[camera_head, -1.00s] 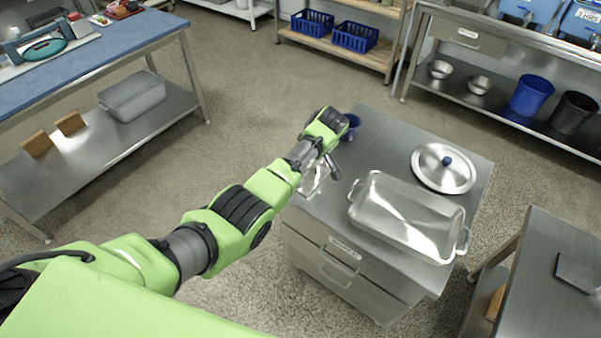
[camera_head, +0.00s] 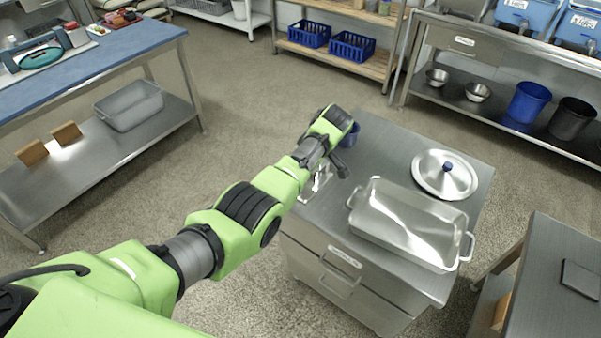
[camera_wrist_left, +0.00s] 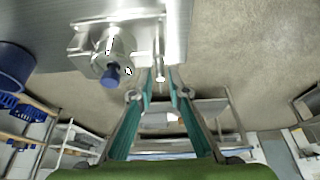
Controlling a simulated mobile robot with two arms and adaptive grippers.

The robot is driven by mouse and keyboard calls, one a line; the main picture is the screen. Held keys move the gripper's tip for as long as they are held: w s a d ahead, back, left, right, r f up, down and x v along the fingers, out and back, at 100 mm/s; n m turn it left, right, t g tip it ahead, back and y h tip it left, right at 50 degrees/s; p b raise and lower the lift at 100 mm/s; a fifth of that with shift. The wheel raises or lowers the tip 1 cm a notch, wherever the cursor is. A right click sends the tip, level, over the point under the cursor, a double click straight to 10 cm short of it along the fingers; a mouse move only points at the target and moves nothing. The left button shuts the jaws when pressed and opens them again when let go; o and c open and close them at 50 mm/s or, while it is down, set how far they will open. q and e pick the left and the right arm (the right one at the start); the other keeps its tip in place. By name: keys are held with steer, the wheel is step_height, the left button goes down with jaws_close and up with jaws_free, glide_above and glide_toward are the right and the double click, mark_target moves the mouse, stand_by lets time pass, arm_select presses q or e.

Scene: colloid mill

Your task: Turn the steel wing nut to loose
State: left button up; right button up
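A small steel machine (camera_head: 318,184) stands at the left edge of the steel cabinet top, partly hidden by my left arm. In the left wrist view its steel body (camera_wrist_left: 112,44) shows with a blue knob (camera_wrist_left: 111,75) on its front. A thin steel rod with a rounded end (camera_wrist_left: 160,62) hangs to the right of that knob. My left gripper (camera_wrist_left: 161,76) has its teal fingers on both sides of this rod, with a visible gap between the fingertips. I cannot make out the wing shape of the nut. In the head view the gripper (camera_head: 341,165) is beside the machine. My right gripper is out of view.
On the cabinet top (camera_head: 385,153) are a steel pan (camera_head: 410,222), a round lid (camera_head: 445,175) with a blue knob, and a blue cup (camera_head: 350,133) behind my wrist. Another steel table (camera_head: 560,250) stands at the right. Open floor lies left of the cabinet.

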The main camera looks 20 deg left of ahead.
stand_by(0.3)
arm_select(q)
steer(key=v, duration=1.2)
steer(key=shift+a, duration=0.1)
